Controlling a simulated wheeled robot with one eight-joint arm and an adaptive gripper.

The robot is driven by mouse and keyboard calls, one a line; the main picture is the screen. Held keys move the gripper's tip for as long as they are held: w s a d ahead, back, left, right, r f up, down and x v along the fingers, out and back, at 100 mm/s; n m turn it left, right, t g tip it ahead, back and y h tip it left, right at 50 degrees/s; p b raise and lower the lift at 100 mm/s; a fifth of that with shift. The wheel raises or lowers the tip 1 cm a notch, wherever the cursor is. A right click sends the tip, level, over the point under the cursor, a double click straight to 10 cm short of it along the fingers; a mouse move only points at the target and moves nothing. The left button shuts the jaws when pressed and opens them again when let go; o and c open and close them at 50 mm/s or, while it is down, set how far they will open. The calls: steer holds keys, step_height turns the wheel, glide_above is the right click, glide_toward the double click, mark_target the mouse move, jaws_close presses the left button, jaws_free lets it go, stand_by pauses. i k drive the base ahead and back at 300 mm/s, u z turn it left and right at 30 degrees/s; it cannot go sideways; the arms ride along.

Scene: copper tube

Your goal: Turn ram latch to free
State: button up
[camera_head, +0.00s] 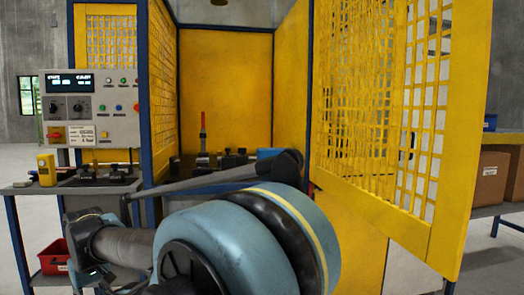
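Inside the yellow caged machine, an upright red-topped piece (203,125) stands at the back of the bed; I cannot tell whether it is the ram latch. Several dark blocks (232,159) and a blue block (267,154) sit beside it. My large blue arm joints (225,245) fill the lower middle and hide the lower front of the machine. My gripper cannot be made out; no fingers show clearly.
The yellow mesh door (400,130) stands swung out at the right. A control panel (92,108) hangs at the left above a bench (20,190) with a yellow device (46,170) and dark fixtures. A red bin (54,257) is below. Cardboard boxes (490,178) stand far right.

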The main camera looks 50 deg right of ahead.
mark_target(241, 151)
steer(key=z, duration=0.65)
steer(key=i, duration=0.9)
steer(key=z, duration=0.6)
